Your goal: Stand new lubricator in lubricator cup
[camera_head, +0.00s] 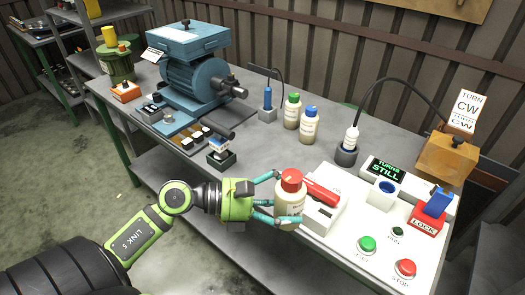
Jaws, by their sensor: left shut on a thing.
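My left gripper (268,201) comes in from the left and is shut on a cream bottle with a red cap (290,196). The bottle is upright near the table's front edge, beside the white panel; I cannot tell whether its base touches anything. It carries a label, partly hidden by the fingers. A white cup with a dark blue inside (382,194) stands on the white panel to the right and looks empty. I cannot tell which of these the task calls lubricator and lubricator cup. My right gripper is not in view.
The white panel (335,243) carries a red handle, a lock switch, buttons and a display reading "STILL". Green-capped (292,111) and blue-capped (309,125) bottles stand behind. A dark cup (346,156) holds a white corded piece. A blue motor machine (195,70) stands at left.

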